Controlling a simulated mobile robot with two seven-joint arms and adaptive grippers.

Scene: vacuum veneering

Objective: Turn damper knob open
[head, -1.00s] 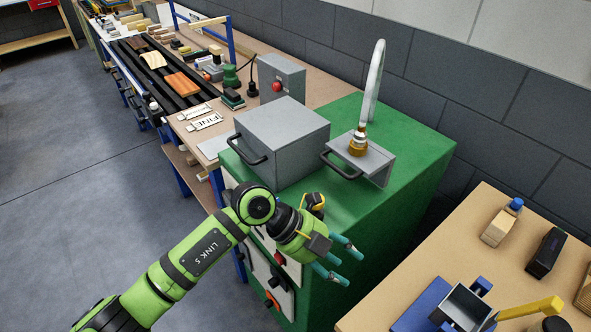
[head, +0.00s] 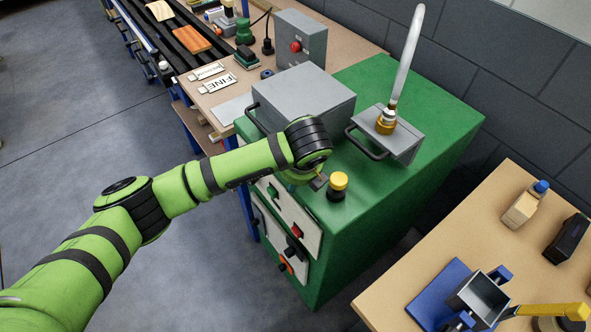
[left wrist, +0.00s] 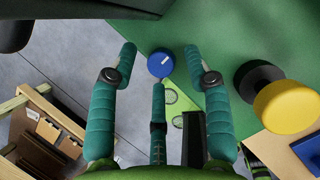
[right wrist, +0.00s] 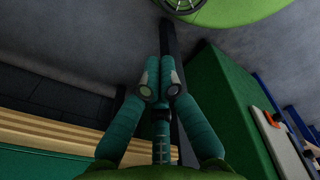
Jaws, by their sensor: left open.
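A round blue knob (left wrist: 160,62) with a white mark is near the edge of the green cabinet (left wrist: 250,30) in the left wrist view. It is probably the damper knob. My left gripper (left wrist: 160,72) is open, with its fingers on both sides of the knob; I cannot tell whether they touch it. In the head view, my wrist hides the blue knob and most of the gripper, at the cabinet's (head: 440,130) front top edge. My right gripper (right wrist: 162,68) is shut and empty, low beside a green cabinet; it is out of the head view.
A yellow-topped black knob (head: 338,181) stands close right of my left wrist, also in the left wrist view (left wrist: 288,105). A grey box (head: 305,95) and a handled grey plate (head: 392,135) with a pipe are behind. Switches (head: 297,231) are on the cabinet front.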

